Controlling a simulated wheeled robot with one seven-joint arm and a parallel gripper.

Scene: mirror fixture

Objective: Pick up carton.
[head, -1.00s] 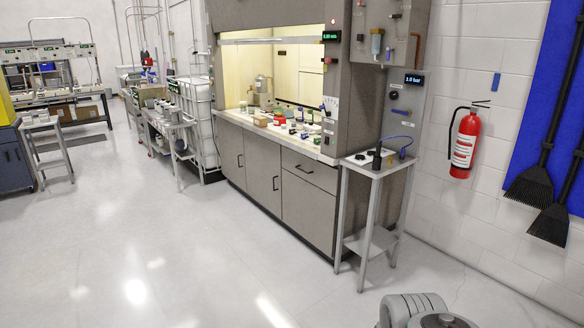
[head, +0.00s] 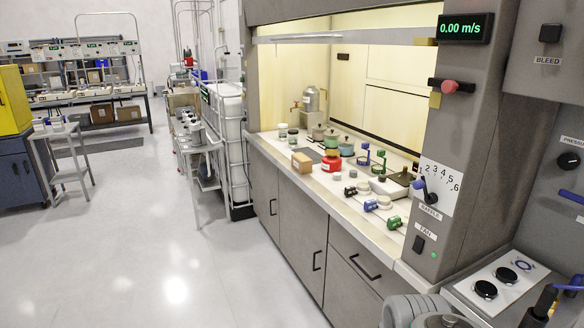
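A small tan carton (head: 302,162) sits on the white worktop inside the open fume hood, near its left front edge. It stands left of a red container (head: 331,160) and close to a dark flat plate. Its visible faces are unobstructed. My gripper is not in view; only a grey rounded part of my arm shows at the bottom edge, well in front of the hood.
The hood worktop (head: 283,153) also holds several jars, pots and blue and green valve handles. The raised sash (head: 340,36) spans the opening. A side stand (head: 470,300) is at lower right.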

